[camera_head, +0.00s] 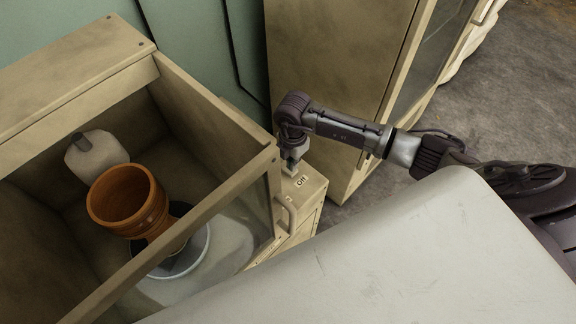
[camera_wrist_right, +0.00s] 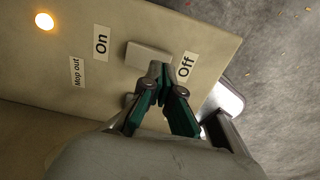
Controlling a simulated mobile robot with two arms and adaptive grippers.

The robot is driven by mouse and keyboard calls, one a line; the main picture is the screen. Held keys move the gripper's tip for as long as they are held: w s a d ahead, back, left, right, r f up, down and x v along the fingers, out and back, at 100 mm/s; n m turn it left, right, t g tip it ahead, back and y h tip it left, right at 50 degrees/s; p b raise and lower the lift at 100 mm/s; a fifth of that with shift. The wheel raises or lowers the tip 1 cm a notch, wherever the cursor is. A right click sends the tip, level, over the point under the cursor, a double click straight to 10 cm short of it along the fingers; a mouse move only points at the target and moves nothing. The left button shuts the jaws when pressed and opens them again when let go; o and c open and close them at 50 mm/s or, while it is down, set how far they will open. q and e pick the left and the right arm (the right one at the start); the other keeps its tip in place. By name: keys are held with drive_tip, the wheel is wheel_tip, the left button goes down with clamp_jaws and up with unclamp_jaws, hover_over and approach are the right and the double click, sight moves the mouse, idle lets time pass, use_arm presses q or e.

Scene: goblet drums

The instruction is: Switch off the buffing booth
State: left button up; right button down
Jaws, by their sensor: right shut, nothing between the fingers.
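The buffing booth (camera_head: 215,150) is a wooden-framed box at the left of the head view. Its control box (camera_head: 311,197) stands at its right side. In the right wrist view the panel (camera_wrist_right: 205,45) carries labels "On" (camera_wrist_right: 101,40), "Off" (camera_wrist_right: 186,65) and "Mop out" (camera_wrist_right: 77,72). A pale switch (camera_wrist_right: 146,56) sits between "On" and "Off", and a lamp (camera_wrist_right: 44,20) glows yellow-orange. My right gripper (camera_head: 290,170) is shut and empty, its fingertips (camera_wrist_right: 161,80) at the "Off" side of the switch. I cannot tell whether they touch it. My left gripper is out of view.
An orange goblet drum (camera_head: 130,200) stands on a round white-rimmed base (camera_head: 205,250) inside the booth, beside a pale buffing mop (camera_head: 95,152). A tall wooden cabinet (camera_head: 335,60) stands close behind my right arm. Grey floor is open at right.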

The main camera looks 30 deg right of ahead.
drive_tip(key=shift+f+b, duration=0.7)
drive_tip(key=shift+f, duration=0.35)
idle(0.4)
wheel_tip(320, 180, up, 7)
drive_tip(key=p, duration=0.6)
drive_tip(key=shift+r, duration=0.1)
idle(0.4)
